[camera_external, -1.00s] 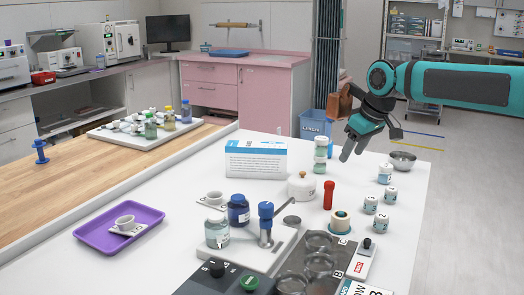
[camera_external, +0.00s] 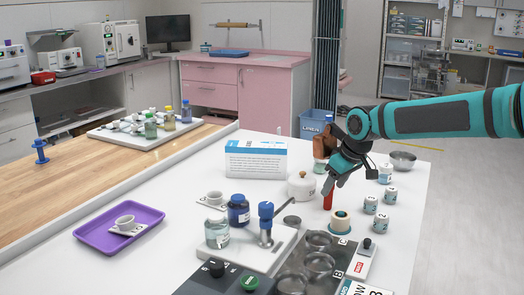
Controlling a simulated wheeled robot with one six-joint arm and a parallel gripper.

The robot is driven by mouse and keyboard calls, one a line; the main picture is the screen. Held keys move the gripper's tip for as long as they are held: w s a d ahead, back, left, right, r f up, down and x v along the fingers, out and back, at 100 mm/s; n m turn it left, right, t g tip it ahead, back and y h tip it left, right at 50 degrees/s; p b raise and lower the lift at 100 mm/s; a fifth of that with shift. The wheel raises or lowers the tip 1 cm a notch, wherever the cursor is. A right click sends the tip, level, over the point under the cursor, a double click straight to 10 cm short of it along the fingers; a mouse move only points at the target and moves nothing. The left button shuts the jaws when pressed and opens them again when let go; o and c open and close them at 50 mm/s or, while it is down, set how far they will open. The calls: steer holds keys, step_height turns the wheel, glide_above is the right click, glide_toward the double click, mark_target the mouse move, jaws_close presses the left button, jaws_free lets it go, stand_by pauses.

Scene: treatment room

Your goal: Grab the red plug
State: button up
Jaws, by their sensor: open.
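The red plug (camera_external: 328,201) is a small upright red cylinder on the white table, right of the white lidded pot. My gripper (camera_external: 328,186) is right above it, fingers pointing down and to the left. The fingertips are at the plug's top and overlap it in the picture, so its upper end is partly hidden. The gripper is open. I cannot tell whether the fingers are around the plug or only in front of it.
A white pot (camera_external: 301,186) stands close on the left, and a cream-and-green round piece (camera_external: 340,221) stands in front. Small white jars (camera_external: 371,204) and a metal bowl (camera_external: 402,160) are on the right.

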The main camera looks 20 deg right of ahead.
mark_target(327, 208)
steer(key=x, duration=0.4)
steer(key=shift+w+a+f, duration=0.1)
steer(key=shift+a+f, duration=0.05)
steer(key=shift+c, duration=0.4)
steer(key=c, duration=1)
